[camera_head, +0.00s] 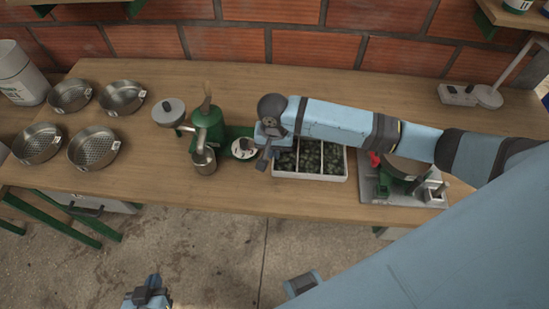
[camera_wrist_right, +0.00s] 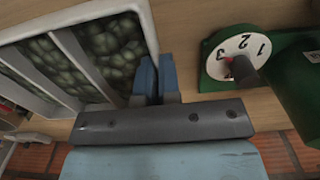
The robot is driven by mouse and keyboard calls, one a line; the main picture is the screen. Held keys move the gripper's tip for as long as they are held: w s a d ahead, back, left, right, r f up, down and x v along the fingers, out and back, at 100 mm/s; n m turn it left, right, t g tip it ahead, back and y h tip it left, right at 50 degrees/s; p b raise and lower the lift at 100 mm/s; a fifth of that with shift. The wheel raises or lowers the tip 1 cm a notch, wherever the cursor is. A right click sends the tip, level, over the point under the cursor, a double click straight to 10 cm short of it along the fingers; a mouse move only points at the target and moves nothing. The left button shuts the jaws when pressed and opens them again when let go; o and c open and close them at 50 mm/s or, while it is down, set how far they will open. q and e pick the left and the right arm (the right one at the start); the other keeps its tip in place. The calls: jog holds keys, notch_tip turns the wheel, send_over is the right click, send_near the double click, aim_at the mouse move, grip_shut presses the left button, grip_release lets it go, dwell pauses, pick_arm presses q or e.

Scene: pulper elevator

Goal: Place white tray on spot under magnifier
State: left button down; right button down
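The white tray (camera_head: 346,165) sits on the wooden table in the middle of the head view, its compartments filled with dark green fruit. It also shows at the upper left of the right wrist view (camera_wrist_right: 150,30). My right gripper (camera_head: 264,160) is at the tray's left edge. Its fingers (camera_wrist_right: 157,62) are close together with the tray's wall between their tips, so it looks shut on that wall. My left gripper (camera_head: 148,284) is low in front of the table, away from the tray; its fingers are too small to read.
A green hand pulper (camera_head: 208,128) with a numbered white dial (camera_wrist_right: 238,55) stands just left of the tray. A grey plate with a green device (camera_head: 400,170) is close on the right, under my right arm. Several metal sieves (camera_head: 95,147) are at the left.

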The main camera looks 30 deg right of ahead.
jog(key=shift+f, duration=2.15)
jog(key=c, duration=1.3)
grip_release()
jog(key=shift+f, duration=0.15)
